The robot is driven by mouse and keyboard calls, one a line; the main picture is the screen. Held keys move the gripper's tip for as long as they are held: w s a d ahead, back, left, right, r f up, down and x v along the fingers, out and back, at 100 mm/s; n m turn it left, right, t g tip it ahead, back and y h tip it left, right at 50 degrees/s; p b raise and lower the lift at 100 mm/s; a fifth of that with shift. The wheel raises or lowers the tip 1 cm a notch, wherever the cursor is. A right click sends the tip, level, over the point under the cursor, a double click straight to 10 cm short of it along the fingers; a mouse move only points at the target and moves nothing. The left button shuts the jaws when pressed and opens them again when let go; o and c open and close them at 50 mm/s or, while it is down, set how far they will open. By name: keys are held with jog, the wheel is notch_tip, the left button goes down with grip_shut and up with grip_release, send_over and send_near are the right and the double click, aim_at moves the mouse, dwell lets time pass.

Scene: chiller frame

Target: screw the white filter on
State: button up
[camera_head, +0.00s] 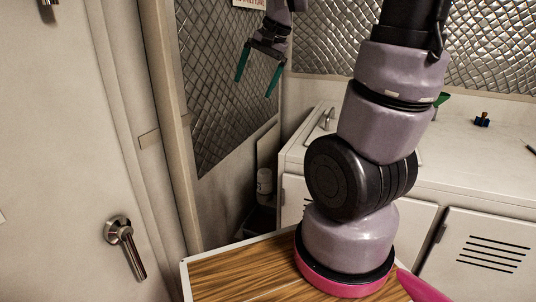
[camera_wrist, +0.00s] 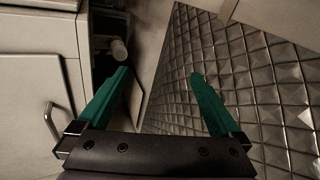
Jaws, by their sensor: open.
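A white cylinder (camera_head: 264,183), which looks like the white filter, stands low in the recess between the quilted wall and the white cabinet. A pale cylindrical shape, probably the same thing, shows in the wrist view (camera_wrist: 119,49), beyond the left finger's tip. It is dim there, and I cannot tell whether it is seated on anything. My gripper (camera_head: 254,88) is in the air, well above the cylinder, in front of the quilted panel. Its two green fingers are spread, with nothing between them in the wrist view (camera_wrist: 159,73).
A white door with a metal handle (camera_head: 125,248) is at the left. The quilted metal wall (camera_head: 225,80) lies close to my gripper.

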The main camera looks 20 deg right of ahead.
jog(key=w+d+f+m+g, duration=0.25)
jog(key=w+f, duration=0.55)
jog(key=f, duration=0.4)
jog(key=m+g+h, duration=0.2)
jog(key=m+h, duration=0.1)
send_near(265, 179)
jog(key=w, duration=0.1)
jog(key=w+d+f, duration=0.1)
jog(key=w, duration=0.1)
jog(key=shift+d+f, duration=0.1)
jog(key=shift+f, duration=0.05)
notch_tip(265, 179, down, 11)
jog(key=shift+r, duration=0.1)
